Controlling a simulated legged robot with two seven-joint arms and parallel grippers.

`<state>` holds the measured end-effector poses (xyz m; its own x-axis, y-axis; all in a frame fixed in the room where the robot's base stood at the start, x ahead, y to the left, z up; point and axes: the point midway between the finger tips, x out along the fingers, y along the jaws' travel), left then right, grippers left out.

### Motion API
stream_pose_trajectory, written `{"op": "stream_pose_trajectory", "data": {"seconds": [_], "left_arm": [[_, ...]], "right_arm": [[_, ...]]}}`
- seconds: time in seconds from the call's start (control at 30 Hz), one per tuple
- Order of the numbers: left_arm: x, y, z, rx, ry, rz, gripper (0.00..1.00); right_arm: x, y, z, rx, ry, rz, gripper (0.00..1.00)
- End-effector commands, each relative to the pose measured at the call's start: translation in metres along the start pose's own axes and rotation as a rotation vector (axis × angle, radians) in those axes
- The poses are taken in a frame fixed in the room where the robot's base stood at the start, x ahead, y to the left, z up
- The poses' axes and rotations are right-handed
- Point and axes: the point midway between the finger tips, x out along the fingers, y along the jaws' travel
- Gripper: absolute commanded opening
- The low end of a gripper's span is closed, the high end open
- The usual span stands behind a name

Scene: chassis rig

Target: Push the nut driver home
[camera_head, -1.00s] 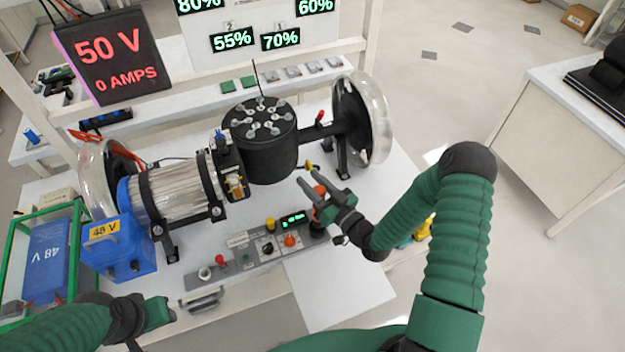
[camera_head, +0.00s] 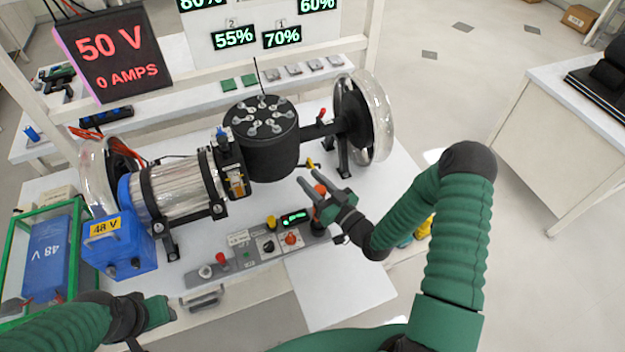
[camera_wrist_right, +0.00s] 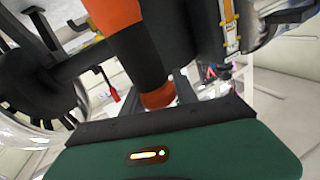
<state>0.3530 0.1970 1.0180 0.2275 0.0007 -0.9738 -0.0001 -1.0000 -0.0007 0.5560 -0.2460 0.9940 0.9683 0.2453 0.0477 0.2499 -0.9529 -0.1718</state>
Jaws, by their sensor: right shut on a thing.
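The nut driver (camera_head: 320,189) looks to be the orange and black handle between the fingers of my right gripper (camera_head: 322,184), above the right end of the grey control panel. My right gripper is shut on it. The right wrist view shows the handle (camera_wrist_right: 140,55) close up, orange at the top, black in the middle and orange-red lower down, tilted in that picture. The handle's lower end and whatever it meets are hidden by the gripper. My left gripper (camera_head: 160,312) is low at the left, apart from everything on the table; its fingers do not show clearly.
The grey control panel (camera_head: 200,285) has several knobs and a green display. Behind it stand a black drum (camera_head: 270,150) with a bolted top, a silver motor (camera_head: 175,188) and clear-rimmed wheels. A blue 48 V box (camera_head: 120,250) is at the left. The white board (camera_head: 340,285) at front is bare.

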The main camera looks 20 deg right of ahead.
Motion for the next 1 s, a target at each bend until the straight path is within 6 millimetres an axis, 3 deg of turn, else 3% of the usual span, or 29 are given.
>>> {"op": "stream_pose_trajectory", "data": {"seconds": [1.0], "left_arm": [[0.013, 0.000, 0.003, 0.000, 0.000, 0.000, 0.36]], "right_arm": [[-0.001, 0.003, 0.015, 0.000, 0.002, 0.000, 0.00]]}}
